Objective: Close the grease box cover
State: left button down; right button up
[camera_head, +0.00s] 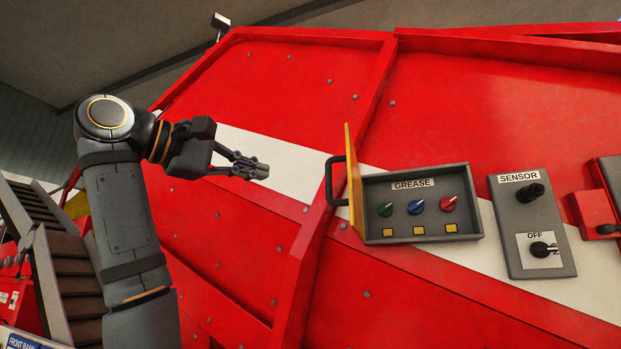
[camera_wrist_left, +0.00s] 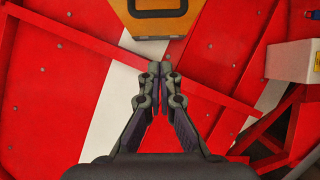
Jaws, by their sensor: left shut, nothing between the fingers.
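The grease box (camera_head: 420,207) is a grey box on the red machine wall, with green, blue and red knobs and yellow squares below them. Its yellow cover (camera_head: 354,180) stands open at the box's left side, seen nearly edge-on, with a black handle (camera_head: 331,181) on its outer face. In the left wrist view the cover (camera_wrist_left: 160,30) shows at the top, ahead of the fingertips. My left gripper (camera_head: 262,171) is shut and empty, to the left of the handle and apart from it. It also shows in the left wrist view (camera_wrist_left: 160,70). My right gripper is not in view.
A sensor panel (camera_head: 532,225) with a black switch is right of the grease box, and a red box (camera_head: 595,213) is farther right. A raised red rib (camera_head: 335,170) runs down the wall behind the cover. A stepped conveyor (camera_head: 72,275) is at lower left.

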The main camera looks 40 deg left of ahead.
pick_arm(q)
jog(key=w+d+p, duration=0.4)
jog(key=w+d, duration=0.1)
jog(key=w, duration=0.4)
jog(key=shift+w+d, duration=0.2)
jog(key=shift+d, duration=0.15)
jog(key=shift+a, duration=0.1)
